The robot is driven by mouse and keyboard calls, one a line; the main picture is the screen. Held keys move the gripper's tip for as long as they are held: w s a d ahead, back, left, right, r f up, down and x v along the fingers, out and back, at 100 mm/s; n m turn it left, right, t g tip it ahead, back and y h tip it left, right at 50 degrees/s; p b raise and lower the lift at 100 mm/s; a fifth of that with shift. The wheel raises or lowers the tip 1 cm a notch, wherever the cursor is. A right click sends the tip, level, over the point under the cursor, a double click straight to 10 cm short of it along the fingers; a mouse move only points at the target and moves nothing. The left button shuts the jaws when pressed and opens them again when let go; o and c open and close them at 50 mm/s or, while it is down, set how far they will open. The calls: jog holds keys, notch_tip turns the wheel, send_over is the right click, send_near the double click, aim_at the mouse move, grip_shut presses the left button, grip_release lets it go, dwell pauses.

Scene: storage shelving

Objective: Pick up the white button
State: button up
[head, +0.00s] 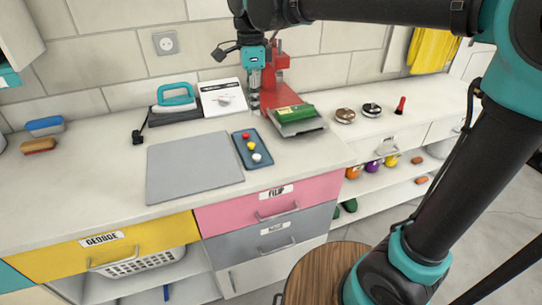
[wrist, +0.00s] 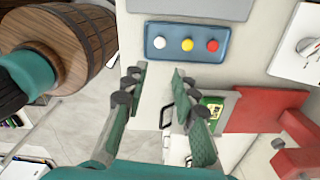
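The white button (head: 257,158) is round and sits on a small blue tray (head: 265,151), at the tray's near end in the head view. A yellow button (head: 251,146) and a red button (head: 246,135) sit in line behind it. In the wrist view the white button (wrist: 161,44) is at the left end of the tray (wrist: 174,54), beyond my fingertips. My gripper (head: 255,104) hangs behind the tray in the head view. The wrist view shows its two fingers (wrist: 159,72) apart with nothing between them.
A grey mat (head: 190,168) lies left of the tray. A red stand (head: 274,78) and a green-topped device (head: 296,116) stand close to my gripper. A white box with a dial (head: 222,98) is behind the tray. A wooden barrel (wrist: 75,40) shows in the wrist view.

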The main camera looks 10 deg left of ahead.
aim_at(256, 156)
notch_tip(256, 156, down, 17)
jog(key=shift+f, duration=0.15)
dwell(0.5)
jog(key=c, duration=0.4)
